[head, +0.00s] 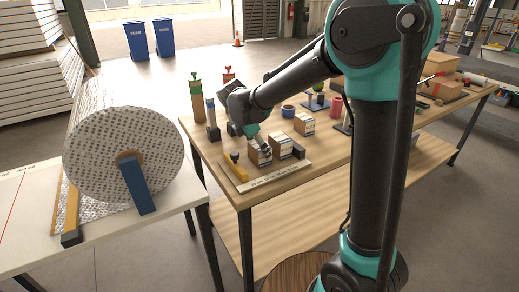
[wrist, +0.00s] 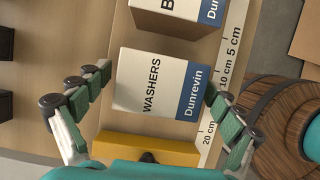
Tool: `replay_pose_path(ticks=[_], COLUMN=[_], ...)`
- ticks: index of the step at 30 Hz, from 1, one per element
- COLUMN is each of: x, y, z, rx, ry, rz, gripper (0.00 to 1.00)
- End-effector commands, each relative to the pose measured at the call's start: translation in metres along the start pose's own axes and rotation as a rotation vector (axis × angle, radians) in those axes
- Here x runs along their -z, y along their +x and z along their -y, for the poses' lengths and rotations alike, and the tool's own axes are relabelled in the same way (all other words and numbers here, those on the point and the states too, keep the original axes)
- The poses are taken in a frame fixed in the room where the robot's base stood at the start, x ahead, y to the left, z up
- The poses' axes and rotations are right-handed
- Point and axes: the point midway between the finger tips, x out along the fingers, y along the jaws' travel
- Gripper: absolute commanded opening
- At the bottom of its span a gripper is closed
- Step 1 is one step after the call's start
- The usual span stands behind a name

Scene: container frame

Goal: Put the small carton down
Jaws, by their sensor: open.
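The small carton (wrist: 155,85), a cardboard box with a white and blue label reading WASHERS and Dunrevin, lies between the spread fingers of my gripper (wrist: 158,82) in the wrist view. Gaps show beside the fingers, more clearly on the left, so my gripper is open around it. In the head view the carton (head: 259,154) stands on the wooden workbench (head: 327,157) near its front edge, with my gripper (head: 257,140) just over it. My gripper partly hides its top there.
A similar labelled carton (head: 281,146) stands close on the right, and another (head: 304,124) farther back. A printed ruler strip (head: 268,179) runs along the front edge. A yellow piece (head: 236,167) lies on the left. A large bubble-wrap roll (head: 122,150) is on the left table.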

Motion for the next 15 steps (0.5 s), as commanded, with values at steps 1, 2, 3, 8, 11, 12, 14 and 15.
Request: replay_pose_path(ticks=[1,2,3,8,11,12,14,15], x=[0.0,0.0,-0.001,-0.001,-0.001,-0.001,-0.001,-0.001], y=[0.0,-0.001,-0.001,-0.017,-0.035,-0.044,-0.057,-0.066], z=[0.0,0.0,0.0,0.0,0.0,0.0,0.0,0.0], rx=[0.0,0.0,0.0,-0.001,-0.001,-0.001,-0.001,0.0], ry=[0.0,0.0,0.0,-0.001,-0.001,-0.002,-0.002,-0.002], rz=[0.0,0.0,0.0,0.0,0.0,0.0,0.0,0.0], gripper=[0.93,0.93,0.93,0.93,0.93,0.93,0.93,0.93])
